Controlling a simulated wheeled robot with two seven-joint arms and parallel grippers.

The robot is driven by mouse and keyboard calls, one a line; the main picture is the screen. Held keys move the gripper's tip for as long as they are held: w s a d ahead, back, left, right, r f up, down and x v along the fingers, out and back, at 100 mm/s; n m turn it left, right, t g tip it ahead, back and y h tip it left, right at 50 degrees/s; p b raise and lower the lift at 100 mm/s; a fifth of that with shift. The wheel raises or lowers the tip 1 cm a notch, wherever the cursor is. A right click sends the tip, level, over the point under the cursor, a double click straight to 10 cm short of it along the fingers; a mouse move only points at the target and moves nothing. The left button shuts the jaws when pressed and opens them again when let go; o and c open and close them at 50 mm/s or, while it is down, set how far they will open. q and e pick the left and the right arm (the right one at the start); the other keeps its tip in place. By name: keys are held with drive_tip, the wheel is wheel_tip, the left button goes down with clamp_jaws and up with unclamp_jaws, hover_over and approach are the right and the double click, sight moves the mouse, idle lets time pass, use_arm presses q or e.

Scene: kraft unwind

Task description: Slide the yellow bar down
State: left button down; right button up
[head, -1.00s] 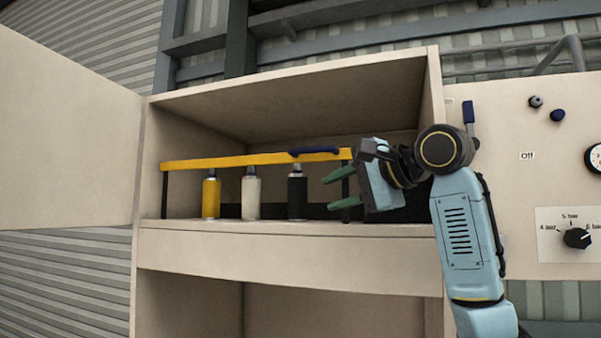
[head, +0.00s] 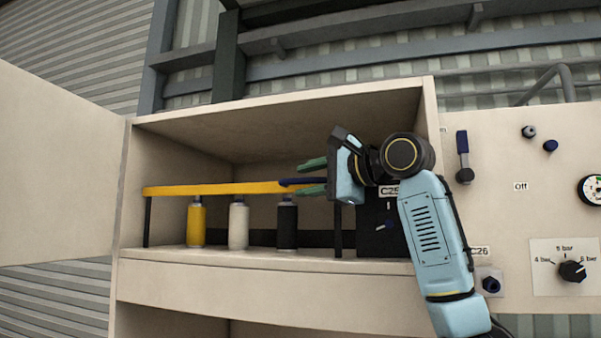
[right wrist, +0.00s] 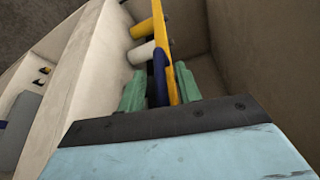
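The yellow bar (head: 215,188) spans the cabinet's upper compartment, level, above several bottles and between dark posts. A dark blue handle (head: 289,182) is fixed near its right end. My right gripper (head: 301,180) is at this handle, one green finger above and one below. In the right wrist view, the yellow bar (right wrist: 158,22) and blue handle (right wrist: 159,75) lie between the open fingers (right wrist: 158,84). A gap shows beside the left finger; the right finger is close to the bar, and I cannot tell whether it touches. My left gripper is not in view.
Under the bar stand a yellow bottle (head: 196,224), a white bottle (head: 238,226) and a black bottle (head: 287,226). A black box (head: 375,235) is behind my arm. The open cabinet door (head: 60,165) is at left; a control panel (head: 500,180) is at right.

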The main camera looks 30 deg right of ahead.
drive_tip(key=shift+x, duration=1.15)
clamp_jaws()
